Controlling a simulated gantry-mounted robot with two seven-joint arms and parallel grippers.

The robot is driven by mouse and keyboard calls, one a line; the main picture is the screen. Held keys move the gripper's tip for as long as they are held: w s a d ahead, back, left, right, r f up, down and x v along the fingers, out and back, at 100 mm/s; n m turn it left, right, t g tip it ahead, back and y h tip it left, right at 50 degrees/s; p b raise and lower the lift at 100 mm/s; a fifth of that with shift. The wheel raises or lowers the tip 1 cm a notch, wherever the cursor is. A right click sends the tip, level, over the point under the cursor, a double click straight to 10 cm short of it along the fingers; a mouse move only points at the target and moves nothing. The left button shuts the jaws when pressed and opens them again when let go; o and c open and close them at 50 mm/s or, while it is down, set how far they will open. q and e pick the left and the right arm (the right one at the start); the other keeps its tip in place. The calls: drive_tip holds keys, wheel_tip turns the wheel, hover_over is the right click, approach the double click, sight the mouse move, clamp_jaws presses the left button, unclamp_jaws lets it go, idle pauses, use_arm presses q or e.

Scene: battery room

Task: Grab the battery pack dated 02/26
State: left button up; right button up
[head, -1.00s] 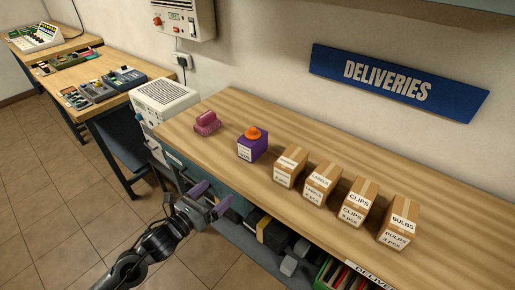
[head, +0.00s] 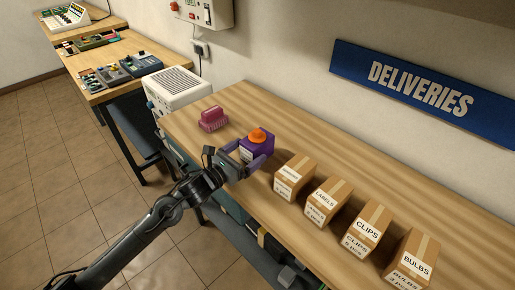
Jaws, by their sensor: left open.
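A purple battery pack (head: 262,140) with an orange knob-like top (head: 258,135) stands on the wooden bench, left of the boxes. It carries a white label on its front, but its date is too small to read and is partly covered. My left gripper (head: 254,158) is open, with its purple fingers at the near side of the purple pack. I cannot tell whether they touch it. A pink item (head: 213,119) stands on the bench further left. My right gripper is not in view.
Several cardboard boxes stand in a row to the right, among them the labels box (head: 322,203), the clips box (head: 367,227) and the bulbs box (head: 413,258). A white slatted unit (head: 180,88) stands at the bench's left end. The bench (head: 320,149) is clear behind the boxes.

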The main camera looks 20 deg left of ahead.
sight(257, 145)
use_arm(q)
drive_tip(key=shift+b+x, duration=0.8)
drive_tip(key=shift+x, duration=1.8)
drive_tip(key=shift+f, duration=0.2)
drive_tip(key=shift+c, duration=0.2)
drive_tip(key=c, duration=1.6)
drive_tip(key=shift+s+r, duration=0.1)
drive_tip(key=shift+r, duration=0.1)
drive_tip(key=shift+c, duration=0.2)
